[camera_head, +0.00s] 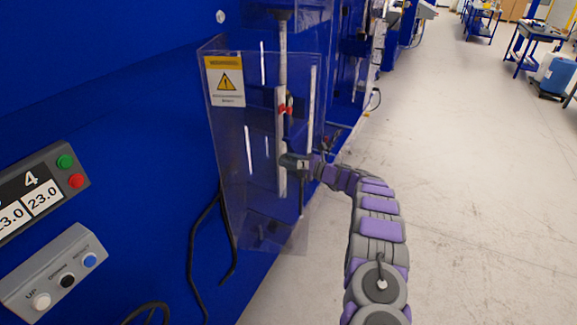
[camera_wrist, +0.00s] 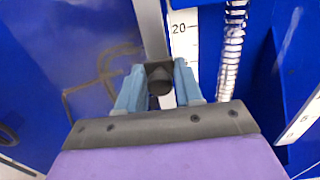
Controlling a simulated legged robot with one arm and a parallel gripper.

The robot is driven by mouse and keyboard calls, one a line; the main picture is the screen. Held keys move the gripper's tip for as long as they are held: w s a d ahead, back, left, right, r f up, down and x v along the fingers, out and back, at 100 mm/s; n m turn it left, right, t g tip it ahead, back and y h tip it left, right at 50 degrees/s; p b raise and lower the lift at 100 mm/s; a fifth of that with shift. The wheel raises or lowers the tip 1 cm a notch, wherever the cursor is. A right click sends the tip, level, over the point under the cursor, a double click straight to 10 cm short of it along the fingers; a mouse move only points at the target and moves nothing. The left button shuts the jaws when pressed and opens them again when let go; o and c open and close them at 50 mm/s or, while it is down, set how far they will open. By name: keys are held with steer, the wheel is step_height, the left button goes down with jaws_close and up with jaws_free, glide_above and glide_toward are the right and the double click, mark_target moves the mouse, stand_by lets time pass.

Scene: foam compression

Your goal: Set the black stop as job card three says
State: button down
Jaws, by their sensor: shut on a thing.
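The black stop (camera_wrist: 160,76) is a small dark block with a round knob, seen in the wrist view. My gripper (camera_wrist: 160,88) has its two blue-grey fingers shut on it, one on each side. The stop is in front of a white scale (camera_wrist: 181,45) whose number 20 shows just above and to its right. In the head view my gripper (camera_head: 297,162) reaches into the machine at the lower part of the upright scale, beside the clear guard. The stop cannot be made out clearly there. Red parts (camera_head: 286,107) sit higher on the upright.
A clear guard (camera_head: 232,150) with a warning label stands left of my gripper. A job display (camera_head: 35,190) reads 4 and 23.0 twice. A button box (camera_head: 58,275) is below. A threaded rod (camera_wrist: 232,50) runs right of the scale. Open floor lies right.

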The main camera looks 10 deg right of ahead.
steer(key=shift+d, duration=0.1)
steer(key=c, duration=1)
jaws_free()
steer(key=shift+o, duration=0.2)
steer(key=shift+d, duration=0.1)
steer(key=p+v, duration=0.1)
steer(key=v, duration=1.6)
steer(key=shift+d, duration=0.15)
steer(key=shift+f, duration=0.1)
steer(key=shift+s, duration=0.1)
